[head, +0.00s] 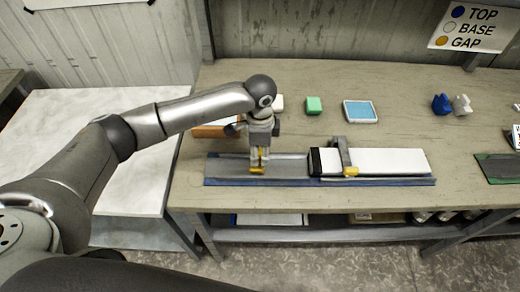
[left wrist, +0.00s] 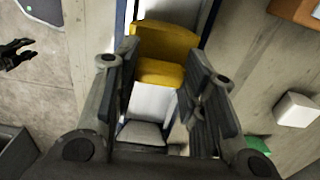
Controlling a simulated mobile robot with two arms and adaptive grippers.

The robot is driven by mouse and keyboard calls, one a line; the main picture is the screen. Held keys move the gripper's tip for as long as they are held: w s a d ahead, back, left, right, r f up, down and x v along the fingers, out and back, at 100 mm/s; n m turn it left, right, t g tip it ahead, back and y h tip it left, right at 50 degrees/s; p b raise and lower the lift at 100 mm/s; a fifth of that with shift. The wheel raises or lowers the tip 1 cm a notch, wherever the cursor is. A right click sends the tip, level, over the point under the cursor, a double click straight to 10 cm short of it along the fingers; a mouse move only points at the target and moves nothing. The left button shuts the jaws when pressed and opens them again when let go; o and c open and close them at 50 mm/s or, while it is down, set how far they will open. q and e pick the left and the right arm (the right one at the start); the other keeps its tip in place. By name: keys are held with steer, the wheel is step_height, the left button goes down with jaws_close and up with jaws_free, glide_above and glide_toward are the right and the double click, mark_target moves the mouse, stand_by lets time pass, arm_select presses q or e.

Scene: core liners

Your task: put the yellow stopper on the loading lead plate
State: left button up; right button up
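The yellow stopper (left wrist: 165,45) sits between the fingertips of my left gripper (head: 258,166) and touches both of them in the left wrist view. My left gripper points down over the left part of the long blue-railed tray, where a bare grey plate (head: 290,170) lies. I cannot tell whether this plate is the loading lead plate, or whether the stopper touches it. A dark claw-like shape (left wrist: 15,52) at the left edge of the left wrist view may be my right gripper; its opening is unclear. The head view does not show my right gripper.
A white core liner (head: 395,160) lies in the tray's right half, behind a black end piece (head: 315,162). A grey clamp (head: 343,150) with another yellow part crosses it. Behind stand a green block (head: 314,105), a blue-topped case (head: 361,111) and an orange-brown box (head: 215,130).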

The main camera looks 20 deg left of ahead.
arm_select(q)
steer(key=o, duration=0.4)
step_height(320, 180, up, 12)
steer(key=b, duration=0.2)
steer(key=shift+r+b, duration=0.15)
steer(key=shift+b, duration=0.25)
